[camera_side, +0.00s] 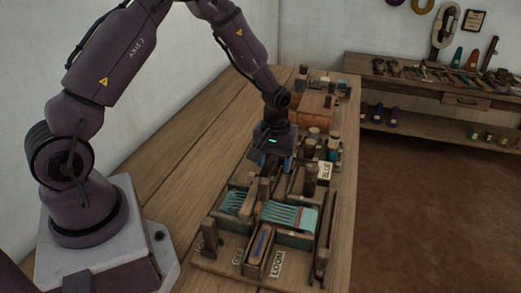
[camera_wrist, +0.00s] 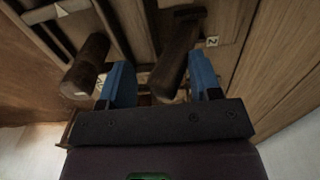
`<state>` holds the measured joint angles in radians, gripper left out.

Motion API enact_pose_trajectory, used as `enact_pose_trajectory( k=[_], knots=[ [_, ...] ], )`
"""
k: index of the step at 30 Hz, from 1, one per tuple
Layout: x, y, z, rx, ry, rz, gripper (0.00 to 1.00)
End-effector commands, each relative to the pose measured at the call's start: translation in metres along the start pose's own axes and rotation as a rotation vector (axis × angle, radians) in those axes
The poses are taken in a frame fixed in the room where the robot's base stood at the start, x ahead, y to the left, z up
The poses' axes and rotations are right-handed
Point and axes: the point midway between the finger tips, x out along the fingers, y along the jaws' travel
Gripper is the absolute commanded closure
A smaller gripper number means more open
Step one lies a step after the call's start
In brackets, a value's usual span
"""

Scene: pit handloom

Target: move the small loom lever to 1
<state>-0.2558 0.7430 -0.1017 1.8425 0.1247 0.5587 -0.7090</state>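My gripper (camera_side: 274,161) is low over the middle of the loom board, its blue fingers pointing down. In the wrist view its two blue fingers (camera_wrist: 159,66) stand apart. A dark wooden lever handle (camera_wrist: 174,66) lies between or just beyond them, nearer the right finger; I cannot tell whether it touches. A second dark wooden handle (camera_wrist: 86,66) is outside the left finger. A small white plate (camera_wrist: 212,41) with a mark like a 2 or N is beside the right finger. I cannot tell which handle is the small loom lever, and no clear 1 shows.
Near the board's front are a teal-threaded frame (camera_side: 289,216), a LOOM plate (camera_side: 277,263) and an OFF plate (camera_side: 238,257). A BLUE plate (camera_side: 325,171) and upright wooden posts (camera_side: 310,180) crowd the gripper's right. The bench (camera_side: 185,150) left of the board is clear.

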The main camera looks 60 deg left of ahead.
Motion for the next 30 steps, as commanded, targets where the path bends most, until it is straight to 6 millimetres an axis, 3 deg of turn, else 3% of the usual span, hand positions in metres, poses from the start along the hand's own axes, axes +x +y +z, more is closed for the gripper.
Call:
enact_pose_trajectory(
  k=[8,30],
  knots=[
    [-0.001,0.001,0.002,0.002,-0.004,0.000,0.47],
    [-0.063,-0.001,0.000,-0.001,0.000,-0.003,0.47]
  ],
)
